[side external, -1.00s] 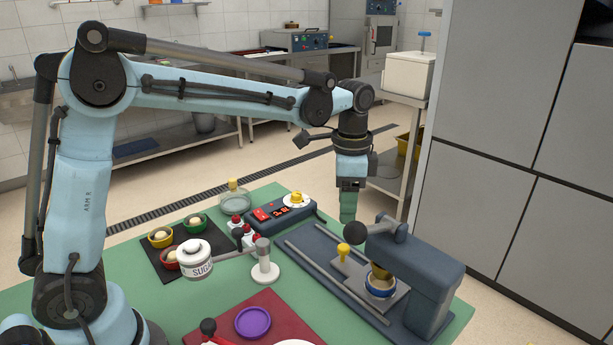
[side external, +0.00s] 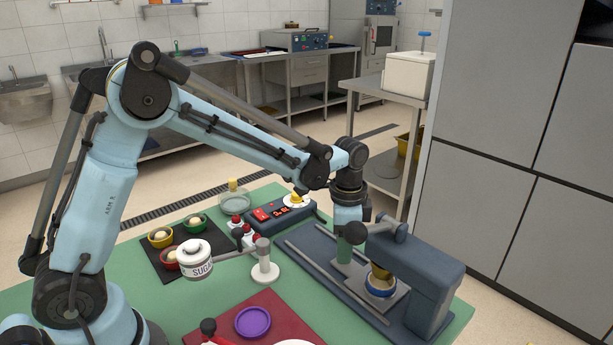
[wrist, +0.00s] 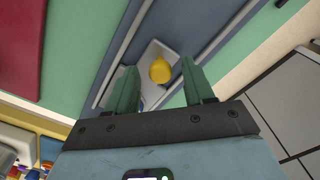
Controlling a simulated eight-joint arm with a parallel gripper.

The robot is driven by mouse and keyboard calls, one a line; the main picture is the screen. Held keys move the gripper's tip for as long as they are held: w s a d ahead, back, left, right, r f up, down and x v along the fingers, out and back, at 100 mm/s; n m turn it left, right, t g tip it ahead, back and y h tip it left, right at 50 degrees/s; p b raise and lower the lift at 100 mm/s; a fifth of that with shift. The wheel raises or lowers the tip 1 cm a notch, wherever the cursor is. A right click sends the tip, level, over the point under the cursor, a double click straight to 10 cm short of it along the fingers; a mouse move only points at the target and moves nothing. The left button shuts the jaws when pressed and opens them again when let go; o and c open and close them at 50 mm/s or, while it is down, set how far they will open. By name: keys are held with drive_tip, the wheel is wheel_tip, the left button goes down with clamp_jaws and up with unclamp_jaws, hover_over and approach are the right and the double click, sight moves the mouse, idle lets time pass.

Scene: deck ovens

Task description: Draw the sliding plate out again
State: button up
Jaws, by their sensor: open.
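The light grey sliding plate (side external: 388,303) lies between the rails of a dark blue base, its far part under the press head. The plate's yellow knob (wrist: 159,71) shows in the wrist view, over a bare part of the plate (wrist: 152,48). My gripper (side external: 348,258) is low over the plate's near end, and hides the knob in the side view. In the wrist view my gripper (wrist: 158,66) is open, one green finger on each side of the knob, with gaps visible; whether they touch it is unclear.
The press (side external: 428,275) with its dark lever ball stands close right of my gripper. A control box (side external: 270,212) is behind left. A sugar jar (side external: 195,259) on a stand, a dark mat with bowls, and a red mat (side external: 285,320) lie left and front.

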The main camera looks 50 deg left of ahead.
clamp_jaws()
drive_tip(key=a, duration=1.4)
drive_tip(key=shift+a, duration=0.35)
unclamp_jaws()
drive_tip(key=shift+d, duration=0.1)
wheel_tip(320, 180, up, 12)
drive_tip(key=shift+r, duration=0.1)
